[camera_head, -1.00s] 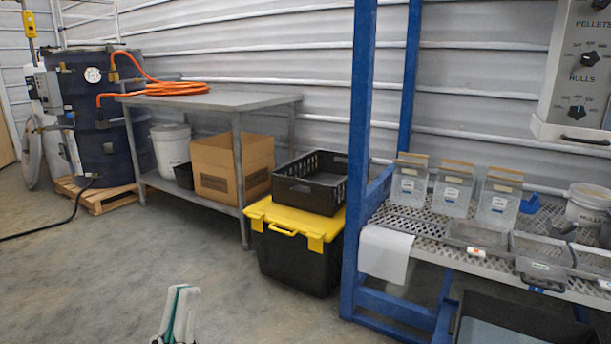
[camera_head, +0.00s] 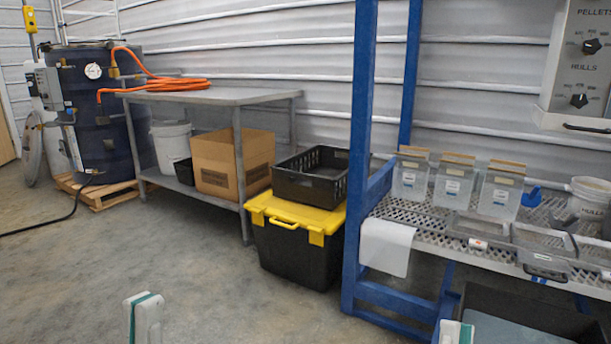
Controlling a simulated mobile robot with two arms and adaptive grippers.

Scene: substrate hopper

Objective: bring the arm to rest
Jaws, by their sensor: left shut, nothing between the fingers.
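My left gripper (camera_head: 143,318) shows at the bottom edge, left of centre, as a pale tip with a green strip. It is shut and empty, above the bare concrete floor. My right gripper (camera_head: 455,333) shows only as a small pale and green tip at the bottom edge, in front of the blue rack's foot. Most of it is cut off by the frame, so I cannot tell whether it is open or shut. Both arms are out of view.
A blue rack (camera_head: 362,120) with a perforated shelf holds clear containers (camera_head: 452,182) and a white bucket (camera_head: 590,190). A black tote with a yellow lid (camera_head: 295,212) stands beside it. A grey table (camera_head: 215,97) is behind. The floor at front left is clear.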

